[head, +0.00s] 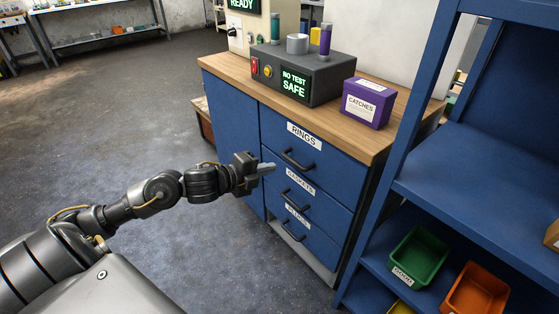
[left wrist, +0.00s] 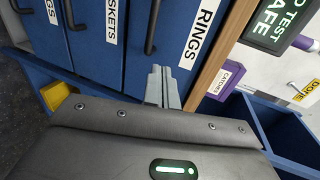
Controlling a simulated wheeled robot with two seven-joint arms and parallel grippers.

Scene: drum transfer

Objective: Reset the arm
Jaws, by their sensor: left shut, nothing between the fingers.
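My left arm reaches in from the left in the head view. Its gripper (head: 268,169) is shut and empty, in front of the blue drawer cabinet (head: 232,139). In the head view its fingertips appear beside the left end of the RINGS drawer (head: 318,158). In the left wrist view the shut fingers (left wrist: 162,88) point toward the drawer fronts, near the RINGS label (left wrist: 200,34). I cannot tell whether they touch the cabinet. All drawers look closed. My right gripper is in neither view.
A grey tester (head: 318,78) reading "NO TEST SAFE" and a purple CATCHES box (head: 368,102) stand on the wooden top. A blue shelf (head: 480,165) at right holds a green bin (head: 418,252) and an orange bin (head: 476,290). Open floor (head: 110,115) lies at left.

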